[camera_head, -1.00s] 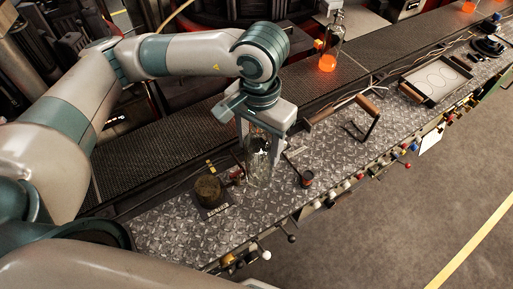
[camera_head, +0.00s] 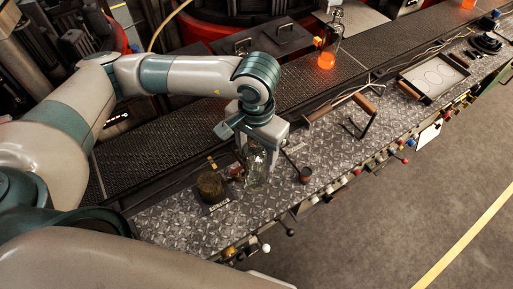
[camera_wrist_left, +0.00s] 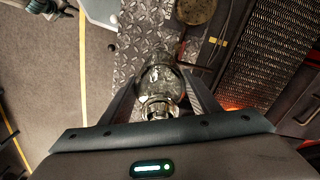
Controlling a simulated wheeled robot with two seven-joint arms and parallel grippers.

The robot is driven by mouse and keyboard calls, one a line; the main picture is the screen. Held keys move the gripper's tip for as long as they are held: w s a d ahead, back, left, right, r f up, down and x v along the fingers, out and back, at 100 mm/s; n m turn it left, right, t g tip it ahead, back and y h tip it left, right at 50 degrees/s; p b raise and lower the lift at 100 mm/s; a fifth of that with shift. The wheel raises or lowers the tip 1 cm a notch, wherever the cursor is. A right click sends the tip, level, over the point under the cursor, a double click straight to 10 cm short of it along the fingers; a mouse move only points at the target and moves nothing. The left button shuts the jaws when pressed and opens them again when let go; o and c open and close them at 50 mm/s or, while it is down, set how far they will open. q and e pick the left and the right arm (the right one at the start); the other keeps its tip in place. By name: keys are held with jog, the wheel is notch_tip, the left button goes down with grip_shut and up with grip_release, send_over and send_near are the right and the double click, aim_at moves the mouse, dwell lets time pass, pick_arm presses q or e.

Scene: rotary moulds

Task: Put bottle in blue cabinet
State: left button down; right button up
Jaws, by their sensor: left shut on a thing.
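A clear glass bottle (camera_head: 256,172) is upright over the diamond-plate bench top. My left gripper (camera_head: 262,146) is above it, with its two fingers on either side of the bottle's upper part, shut on it. In the left wrist view the bottle (camera_wrist_left: 160,82) shows between the two fingers of the gripper (camera_wrist_left: 158,92). I cannot tell whether its base touches the bench. My right gripper is not in view. I cannot make out a blue cabinet in these frames.
A dark round weight (camera_head: 211,186) stands just left of the bottle. A small brown-headed tool (camera_head: 304,175) lies to its right. Levers line the front edge.

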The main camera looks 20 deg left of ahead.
pick_arm(q)
jog(key=shift+f+b, duration=0.15)
jog(key=shift+b, duration=0.2)
jog(key=c, duration=0.7)
grip_release()
jog(key=shift+o, duration=0.2)
jog(key=shift+r+p, duration=0.25)
jog(key=shift+p, duration=0.15)
notch_tip(320, 180, up, 10)
jog(key=b, duration=0.5)
jog(key=shift+r+b, duration=0.15)
jog(key=shift+b, duration=0.2)
jog(key=shift+r, duration=0.75)
